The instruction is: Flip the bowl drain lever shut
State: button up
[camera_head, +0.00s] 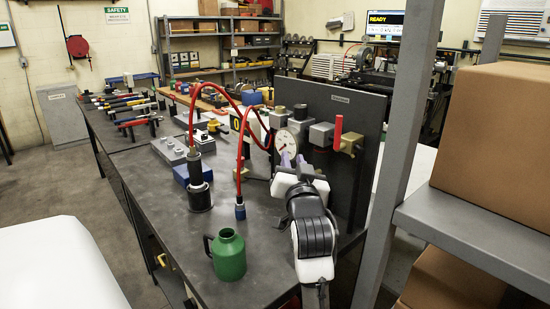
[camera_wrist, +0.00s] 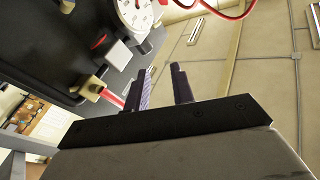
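A red lever (camera_head: 338,130) stands upright on a brass valve (camera_head: 352,145) at the right of the dark panel. In the wrist view the red lever (camera_wrist: 112,98) runs from the brass fitting (camera_wrist: 93,88) towards my left finger. I cannot tell whether this is the bowl drain lever. A dark bowl (camera_head: 321,162) hangs under a grey block (camera_head: 321,134), partly hidden by my gripper. My gripper (camera_head: 292,161) is in front of the panel, below the gauge. In the wrist view my gripper (camera_wrist: 160,88) has its fingers apart with nothing between them.
A round gauge (camera_head: 287,140) is on the dark panel (camera_head: 345,105). Red hoses (camera_head: 215,91) arch over the bench to its left. A green mug (camera_head: 228,254) stands at the bench's front. A grey shelf post (camera_head: 400,130) and cardboard boxes (camera_head: 500,140) stand at the right.

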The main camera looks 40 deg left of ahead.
jog(key=s+r+n+y+b, duration=0.1)
jog(key=s+r+n+y, duration=0.2)
jog(key=s+r+y, duration=0.1)
jog(key=s+r, duration=0.1)
jog(key=s, duration=0.1)
jog(key=shift+s+d+t, duration=0.3)
jog(key=shift+s+d, duration=0.05)
jog(key=shift+d, duration=0.05)
